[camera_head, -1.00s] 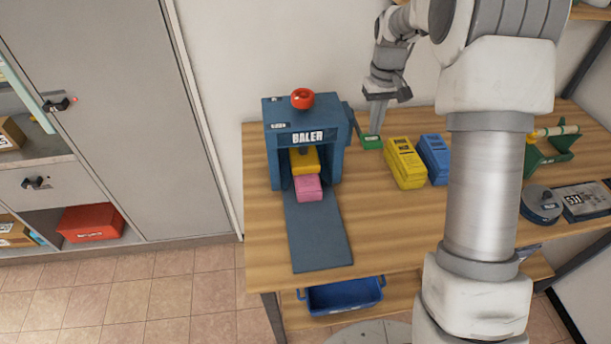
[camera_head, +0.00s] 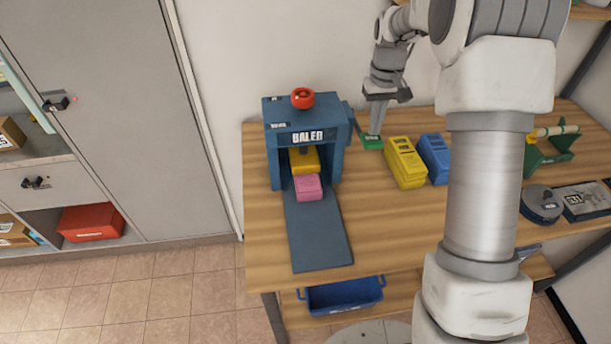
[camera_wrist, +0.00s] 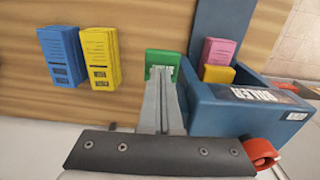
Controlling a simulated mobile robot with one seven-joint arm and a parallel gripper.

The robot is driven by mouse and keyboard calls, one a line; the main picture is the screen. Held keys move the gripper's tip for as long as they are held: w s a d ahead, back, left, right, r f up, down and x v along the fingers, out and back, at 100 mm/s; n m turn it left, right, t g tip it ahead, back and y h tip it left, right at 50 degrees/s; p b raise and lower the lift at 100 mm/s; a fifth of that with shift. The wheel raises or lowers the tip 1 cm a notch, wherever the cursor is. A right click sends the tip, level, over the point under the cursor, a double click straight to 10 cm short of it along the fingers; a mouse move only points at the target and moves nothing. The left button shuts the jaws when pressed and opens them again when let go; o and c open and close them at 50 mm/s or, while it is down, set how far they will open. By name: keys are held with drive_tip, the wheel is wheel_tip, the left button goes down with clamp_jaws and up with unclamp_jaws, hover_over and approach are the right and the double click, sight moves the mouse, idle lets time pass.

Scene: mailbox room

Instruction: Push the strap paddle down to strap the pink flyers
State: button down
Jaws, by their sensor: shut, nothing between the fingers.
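The green strap paddle (camera_head: 371,142) sticks out at the right side of the blue baler (camera_head: 331,170), close to the table top. In the wrist view the paddle (camera_wrist: 162,61) is at the tips of my gripper (camera_wrist: 162,78). My gripper (camera_head: 375,133) is shut and empty, pointing down, its fingertips at the paddle and seemingly touching it. The pink flyers (camera_head: 309,187) lie at the front of the baler's opening on its dark chute, with a yellow block (camera_head: 305,160) behind them. They also show in the wrist view (camera_wrist: 219,51).
Yellow flyers (camera_head: 405,163) and blue flyers (camera_head: 434,157) stand right of the paddle. A red knob (camera_head: 302,98) tops the baler. A green dispenser (camera_head: 549,154) is at the right. The wooden table (camera_head: 385,225) is clear in front.

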sight(373, 138)
drive_tip(key=shift+f+b, duration=0.55)
drive_tip(key=shift+f, duration=0.6)
drive_tip(key=shift+f+b, duration=0.35)
drive_tip(key=shift+f, duration=0.3)
drive_tip(key=shift+f, duration=0.35)
drive_tip(key=shift+f+b, duration=0.2)
drive_tip(key=shift+b, duration=0.1)
